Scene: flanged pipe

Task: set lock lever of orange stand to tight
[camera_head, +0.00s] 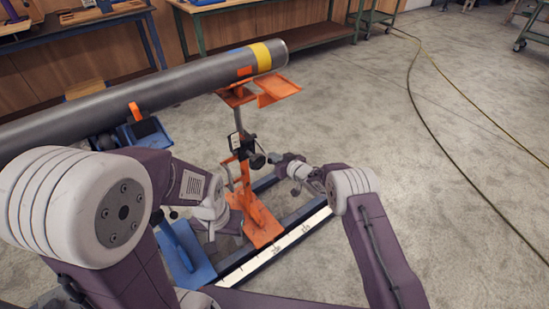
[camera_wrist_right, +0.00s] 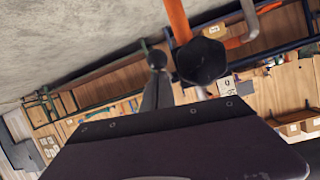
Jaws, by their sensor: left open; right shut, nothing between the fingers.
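The orange stand (camera_head: 262,222) is upright under the yellow-banded end of the grey pipe (camera_head: 190,82). Its dark lock part (camera_head: 243,146), with a white label, sits partway up the post. My right gripper (camera_head: 284,161) is shut and empty, just right of the post and slightly below the lock part. The right wrist view shows the orange post (camera_wrist_right: 178,18), a black knob (camera_wrist_right: 201,61) and a dark ball-ended piece (camera_wrist_right: 157,60) close to the fingers; contact is unclear. The lever's setting cannot be read. My left gripper (camera_head: 229,221) is open, low left of the post, partly hidden.
A blue stand (camera_head: 185,252) supports the pipe on the left. A frame with a white scale strip (camera_head: 275,252) lies on the floor below. Workbenches (camera_head: 265,35) line the wall. Open concrete floor lies to the right, crossed by cables (camera_head: 440,130).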

